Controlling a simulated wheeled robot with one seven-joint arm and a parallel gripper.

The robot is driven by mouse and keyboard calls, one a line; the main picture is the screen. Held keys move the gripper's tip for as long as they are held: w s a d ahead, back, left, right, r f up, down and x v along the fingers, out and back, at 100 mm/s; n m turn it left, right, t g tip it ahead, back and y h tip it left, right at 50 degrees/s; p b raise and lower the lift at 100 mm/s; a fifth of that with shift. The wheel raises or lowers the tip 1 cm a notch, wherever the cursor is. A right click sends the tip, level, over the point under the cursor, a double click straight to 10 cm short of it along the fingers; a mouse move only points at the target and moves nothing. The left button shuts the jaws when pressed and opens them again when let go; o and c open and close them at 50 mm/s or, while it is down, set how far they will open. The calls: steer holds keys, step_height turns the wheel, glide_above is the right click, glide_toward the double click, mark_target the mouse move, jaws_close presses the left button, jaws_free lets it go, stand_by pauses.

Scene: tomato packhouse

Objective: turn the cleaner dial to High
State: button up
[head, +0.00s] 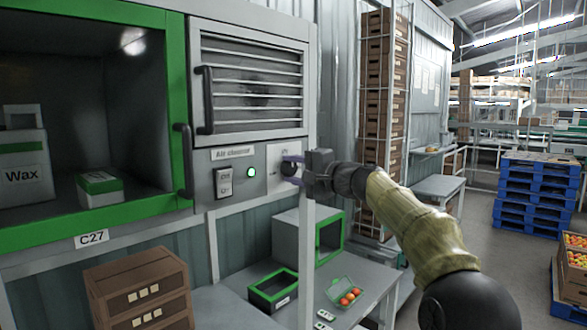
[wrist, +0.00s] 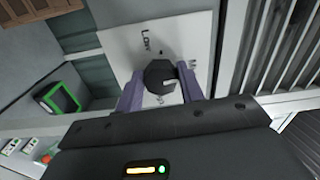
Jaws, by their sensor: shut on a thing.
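The cleaner dial is a small dark, many-sided knob (wrist: 160,74) on a white label plate (wrist: 192,32), which also shows in the head view (head: 274,183). In the wrist view "Low" reads at the plate's upper left and an "M" shows at the right; other lettering below the knob is partly hidden. A small pale mark sits on the knob's lower right. My gripper (wrist: 160,92) has its purple fingers on either side of the knob, shut on it. In the head view my gripper (head: 293,169) reaches the panel from the right and covers much of the dial.
The "Air cleaner" panel also has a switch (head: 224,182) and a lit green lamp (head: 252,172), below a louvred vent (head: 250,80). A black handle (head: 184,160) juts out at left. Below are a table (head: 375,285), a green-edged box (head: 310,238) and a tomato punnet (head: 345,292).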

steer(key=m+p, duration=0.1)
steer(key=m, duration=0.3)
steer(key=shift+r+m+p, duration=0.15)
steer(key=shift+m+p, duration=0.15)
steer(key=shift+m, duration=0.1)
steer(key=m+p, duration=0.2)
steer(key=m, duration=0.2)
steer(key=shift+m, duration=0.3)
steer(key=m+p, duration=0.3)
steer(key=m, duration=0.2)
steer(key=shift+w+d+r, duration=0.1)
steer(key=shift+w, duration=0.05)
steer(key=shift+m+p, duration=0.65)
steer(key=shift+m, duration=0.75)
steer(key=shift+f, duration=0.2)
steer(key=o, duration=1)
steer(key=shift+r, duration=0.1)
